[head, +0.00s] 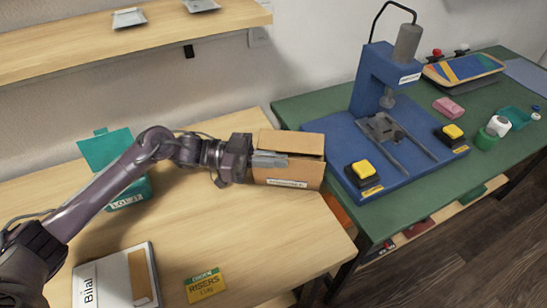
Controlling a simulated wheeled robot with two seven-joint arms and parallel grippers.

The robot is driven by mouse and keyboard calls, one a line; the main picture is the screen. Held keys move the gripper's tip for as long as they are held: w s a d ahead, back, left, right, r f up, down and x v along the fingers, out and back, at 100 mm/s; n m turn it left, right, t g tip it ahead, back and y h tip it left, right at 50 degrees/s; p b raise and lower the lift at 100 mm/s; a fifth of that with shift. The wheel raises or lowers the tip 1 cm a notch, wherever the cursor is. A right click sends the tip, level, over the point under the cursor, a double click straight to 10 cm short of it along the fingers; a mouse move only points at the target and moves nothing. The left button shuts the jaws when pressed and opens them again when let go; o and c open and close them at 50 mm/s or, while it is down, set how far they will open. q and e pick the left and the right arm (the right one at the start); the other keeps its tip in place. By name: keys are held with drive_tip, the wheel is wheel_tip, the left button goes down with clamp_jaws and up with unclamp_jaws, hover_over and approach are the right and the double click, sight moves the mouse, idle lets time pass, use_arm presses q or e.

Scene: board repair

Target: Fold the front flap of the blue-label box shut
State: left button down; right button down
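A brown cardboard box (306,174) stands at the right edge of the wooden table, with a pale label on its front face. The label is too small for me to tell its colour for sure. A top flap (304,143) shows at the back of the box. The front flap is partly hidden by my gripper, and I cannot tell its exact angle. My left gripper (270,159) reaches in from the left, its grey fingers at the box's upper left front, seeming to touch it. Whether the fingers are open or shut does not show. My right gripper is not in view.
A teal container (133,194) with a raised lid stands behind my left arm. A binder (112,280) and a yellow-green card (205,286) lie in front. A blue press (372,80) on a green bench stands right of the box. A shelf (90,40) hangs above.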

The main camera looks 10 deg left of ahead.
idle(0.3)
use_arm(q)
drive_tip(key=c, duration=1.6)
unclamp_jaws()
drive_tip(key=shift+c, duration=0.2)
